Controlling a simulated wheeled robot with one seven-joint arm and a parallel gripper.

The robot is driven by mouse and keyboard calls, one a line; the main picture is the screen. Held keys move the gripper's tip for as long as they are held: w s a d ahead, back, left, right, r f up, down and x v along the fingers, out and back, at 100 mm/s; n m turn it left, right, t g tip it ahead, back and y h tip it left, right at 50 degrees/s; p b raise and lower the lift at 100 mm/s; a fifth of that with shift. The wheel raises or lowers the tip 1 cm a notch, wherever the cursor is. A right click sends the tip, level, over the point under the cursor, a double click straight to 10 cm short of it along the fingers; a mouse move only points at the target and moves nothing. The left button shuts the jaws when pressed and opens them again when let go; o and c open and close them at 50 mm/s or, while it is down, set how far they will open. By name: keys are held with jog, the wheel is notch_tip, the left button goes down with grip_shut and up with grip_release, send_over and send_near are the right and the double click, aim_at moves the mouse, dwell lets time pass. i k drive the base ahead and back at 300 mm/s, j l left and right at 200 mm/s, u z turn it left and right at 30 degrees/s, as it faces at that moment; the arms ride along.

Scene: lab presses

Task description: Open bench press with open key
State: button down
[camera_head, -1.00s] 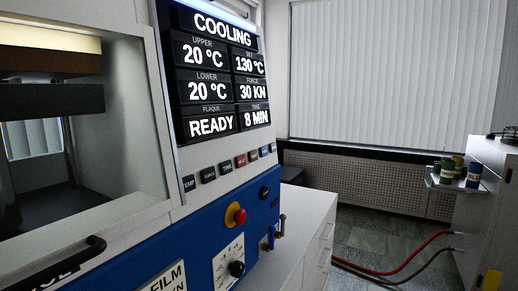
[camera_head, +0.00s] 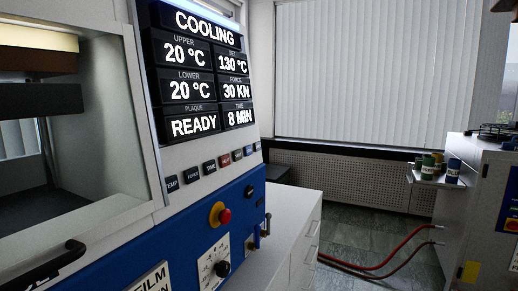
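The bench press (camera_head: 180,230) fills the left of the head view, with a white upper body and a blue lower panel. Its display (camera_head: 205,70) reads COOLING, 20 °C upper and lower, READY and 8 MIN. Below the display runs a row of small labelled keys (camera_head: 210,167); TEMP, FORCE and TIME can be read on the left ones, one is red, and the labels further right are too small to read. The press window (camera_head: 75,150) shows the dark platens inside. My gripper is not in view.
A red emergency button (camera_head: 224,216) and a dial (camera_head: 222,268) are on the blue panel. A black handle (camera_head: 45,262) juts out at lower left. Red hoses (camera_head: 390,262) reach a grey machine (camera_head: 490,200) at right. Colored tins (camera_head: 440,167) stand on a shelf there.

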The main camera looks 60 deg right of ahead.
aim_at(257, 146)
jog(key=z, duration=1.6)
jog(key=j, duration=1.4)
jog(key=i+z, duration=0.05)
jog(key=i, duration=0.05)
